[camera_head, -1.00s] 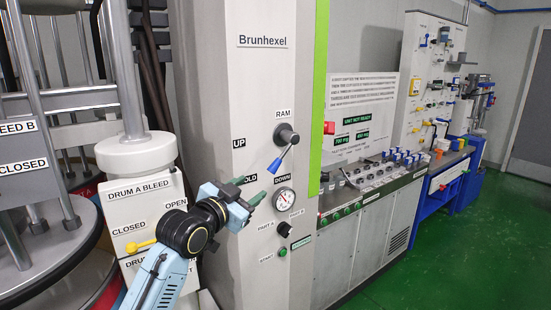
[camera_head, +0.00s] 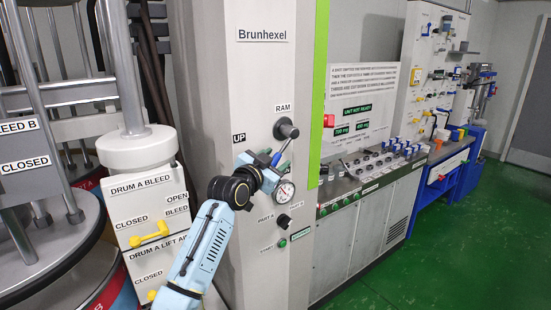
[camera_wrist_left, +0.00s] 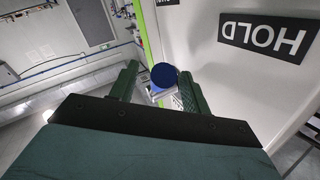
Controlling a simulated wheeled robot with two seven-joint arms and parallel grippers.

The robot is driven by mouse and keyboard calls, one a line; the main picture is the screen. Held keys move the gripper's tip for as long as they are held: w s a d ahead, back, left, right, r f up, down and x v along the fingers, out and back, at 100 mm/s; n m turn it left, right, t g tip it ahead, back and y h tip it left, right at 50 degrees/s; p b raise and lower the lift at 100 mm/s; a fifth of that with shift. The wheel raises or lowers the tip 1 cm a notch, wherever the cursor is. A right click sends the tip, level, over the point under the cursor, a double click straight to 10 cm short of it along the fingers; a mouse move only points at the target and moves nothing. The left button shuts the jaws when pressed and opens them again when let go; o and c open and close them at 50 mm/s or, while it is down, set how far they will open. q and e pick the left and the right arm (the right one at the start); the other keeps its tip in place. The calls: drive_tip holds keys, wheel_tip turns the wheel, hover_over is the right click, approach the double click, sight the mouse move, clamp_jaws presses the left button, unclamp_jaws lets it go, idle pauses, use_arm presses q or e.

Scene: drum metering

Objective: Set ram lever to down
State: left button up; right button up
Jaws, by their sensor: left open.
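The ram lever (camera_head: 276,158) has a blue handle on a grey round hub (camera_head: 287,130) under the RAM label, on the Brunhexel panel. It slants down and left from the hub. My left gripper (camera_head: 268,161) is at the handle and partly covers it. In the left wrist view the round blue handle end (camera_wrist_left: 165,76) sits between the two open green fingers (camera_wrist_left: 158,84), closer to the right one. I cannot tell whether either finger touches it. The HOLD label (camera_wrist_left: 268,38) shows upside down there. My right gripper is not in view.
A pressure gauge (camera_head: 284,192) and a black PART A/PART B knob (camera_head: 283,221) are just below my gripper. The UP label (camera_head: 239,138) is to the left of the hub. Yellow drum valve handles (camera_head: 150,235) are at left. Green floor at right is clear.

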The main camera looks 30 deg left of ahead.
use_arm(q)
drive_tip(key=shift+w, duration=0.3)
drive_tip(key=shift+c, duration=0.2)
clamp_jaws()
